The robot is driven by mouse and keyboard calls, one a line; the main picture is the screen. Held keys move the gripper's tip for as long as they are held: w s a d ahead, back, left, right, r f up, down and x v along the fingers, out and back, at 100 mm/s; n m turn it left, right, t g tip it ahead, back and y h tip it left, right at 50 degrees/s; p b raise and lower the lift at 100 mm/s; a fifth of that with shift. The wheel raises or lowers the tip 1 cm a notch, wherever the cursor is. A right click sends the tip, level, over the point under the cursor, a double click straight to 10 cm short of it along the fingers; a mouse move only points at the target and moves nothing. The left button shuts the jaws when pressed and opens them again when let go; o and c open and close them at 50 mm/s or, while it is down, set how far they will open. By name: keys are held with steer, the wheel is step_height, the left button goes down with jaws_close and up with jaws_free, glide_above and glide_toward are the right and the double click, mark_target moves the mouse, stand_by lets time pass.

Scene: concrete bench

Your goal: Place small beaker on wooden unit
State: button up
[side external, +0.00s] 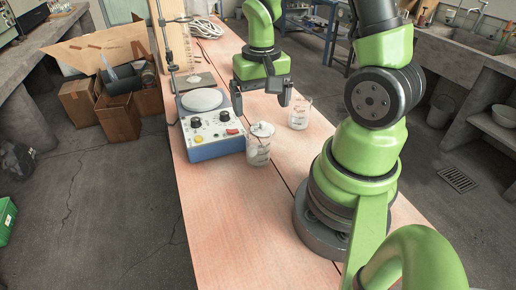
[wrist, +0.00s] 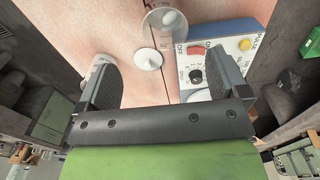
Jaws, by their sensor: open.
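A clear glass beaker (side external: 258,153) stands on the pinkish bench top, beside the front right corner of the blue-and-white instrument. It also shows at the top of the wrist view (wrist: 165,20). A second clear beaker (side external: 300,113) stands farther back and to the right. I cannot tell which is the small one. My gripper (side external: 262,97) is open and empty above the bench, behind the first beaker and left of the second. Its two fingers show spread in the wrist view (wrist: 160,70). I cannot clearly pick out a wooden unit.
The blue-and-white instrument (side external: 213,137) with a round plate and knobs stands left of the beakers. A small white round piece (wrist: 148,59) lies near the first beaker. A thin metal stand rises at the back left. The front of the bench (side external: 245,225) is clear.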

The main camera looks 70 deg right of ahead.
mark_target(258, 137)
steer(key=shift+w+a+f, duration=0.1)
steer(key=shift+w+f, duration=0.05)
steer(key=shift+f, duration=2.2)
steer(key=shift+w+a+f, duration=0.1)
steer(key=shift+f, duration=2.2)
steer(key=c, duration=1.1)
steer(key=shift+c, duration=0.2)
step_height(258, 137, up, 9)
steer(key=w+d+r+m, duration=0.1)
steer(key=w+d+m, duration=0.5)
steer(key=d, duration=0.5)
steer(key=w+d+m, duration=0.2)
steer(key=d+m, duration=0.1)
steer(key=d, duration=0.7)
steer(key=f, duration=0.9)
steer(key=shift+s+f, duration=0.25)
steer(key=shift+f, duration=0.1)
